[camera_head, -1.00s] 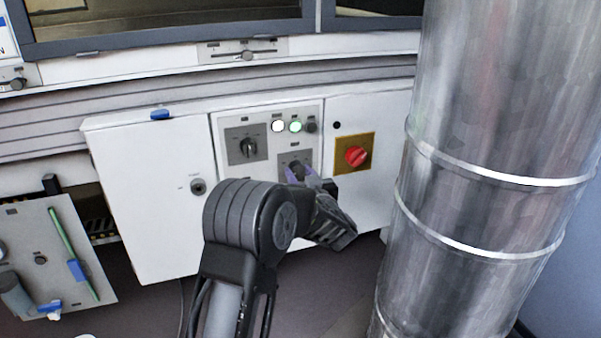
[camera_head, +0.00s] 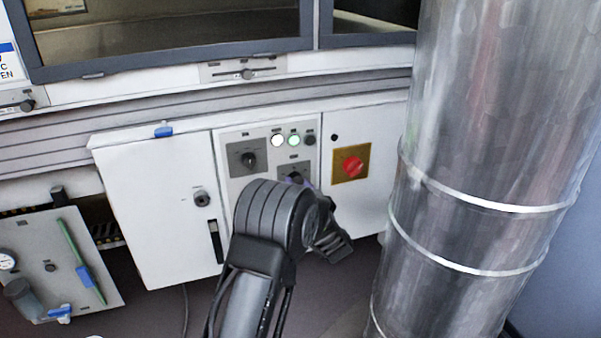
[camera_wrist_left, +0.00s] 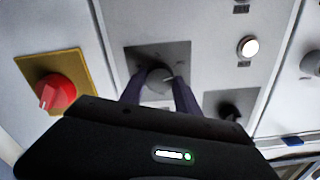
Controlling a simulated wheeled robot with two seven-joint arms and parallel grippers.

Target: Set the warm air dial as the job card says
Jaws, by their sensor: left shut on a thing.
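A dark round dial (camera_head: 292,177) sits on a grey plate low on the white control panel; its label is too small to read. My left gripper (camera_head: 304,182) reaches the panel there, and my arm hides part of the plate. In the left wrist view its two purple fingers (camera_wrist_left: 155,84) are shut on the dial (camera_wrist_left: 160,75), one on each side; a pale pointer mark shows on the knob. A second dark dial (camera_head: 249,159) on a larger grey plate is up and to the left. I cannot make out a job card. My right gripper is not in view.
A red rotary switch (camera_head: 352,166) on a yellow plate is right of the dials. White and green lamps (camera_head: 286,140) glow above. A large metal duct (camera_head: 470,170) stands close on the right. A white cabinet door (camera_head: 155,210) is at left.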

